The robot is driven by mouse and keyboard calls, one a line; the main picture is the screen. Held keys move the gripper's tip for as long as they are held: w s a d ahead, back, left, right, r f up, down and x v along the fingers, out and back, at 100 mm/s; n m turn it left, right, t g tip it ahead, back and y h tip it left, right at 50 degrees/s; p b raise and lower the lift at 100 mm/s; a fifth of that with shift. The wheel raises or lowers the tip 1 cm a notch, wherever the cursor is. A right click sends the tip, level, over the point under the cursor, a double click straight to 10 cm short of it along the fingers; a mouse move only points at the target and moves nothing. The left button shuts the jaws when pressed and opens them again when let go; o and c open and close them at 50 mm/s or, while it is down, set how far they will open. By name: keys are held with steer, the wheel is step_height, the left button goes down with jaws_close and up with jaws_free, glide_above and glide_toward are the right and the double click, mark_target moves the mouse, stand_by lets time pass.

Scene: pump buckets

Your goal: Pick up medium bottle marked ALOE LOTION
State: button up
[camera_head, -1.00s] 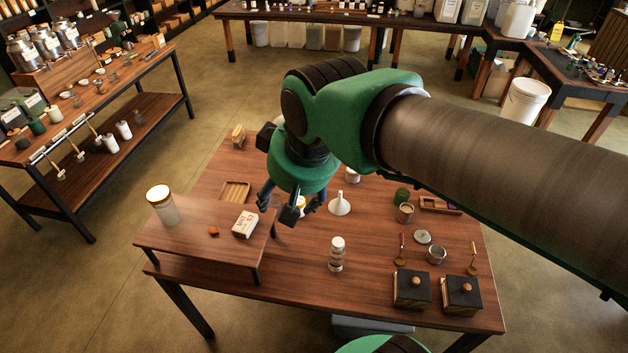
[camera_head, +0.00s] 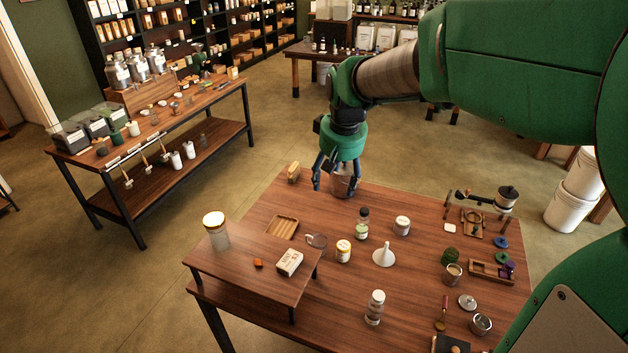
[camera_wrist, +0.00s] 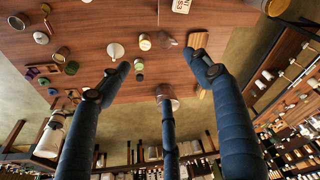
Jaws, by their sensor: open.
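No label can be read as ALOE LOTION. A small dark-capped bottle with a greenish label (camera_head: 362,224) stands upright mid-table; it also shows in the wrist view (camera_wrist: 139,72). My gripper (camera_head: 332,185) is open and empty, fingers down, near the table's far edge, beyond the dark-capped bottle. The fingers also show spread in the wrist view (camera_wrist: 161,72).
A metal pot (camera_head: 345,182) stands right by my fingers. A small wooden tray (camera_head: 283,227) lies left.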

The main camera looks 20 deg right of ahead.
steer(key=w+d+f+g+p, duration=0.1)
steer(key=w+d+f, duration=0.45)
steer(key=w, duration=0.25)
steer(key=g+p, duration=0.2)
steer(key=p, duration=0.2)
glide_above(364, 210)
steer(key=shift+y, duration=0.3)
step_height(364, 210, down, 25)
steer(key=shift+f, duration=0.25)
steer(key=shift+f, duration=4.3)
steer(key=shift+d+f, duration=0.1)
steer(key=shift+f, duration=2.5)
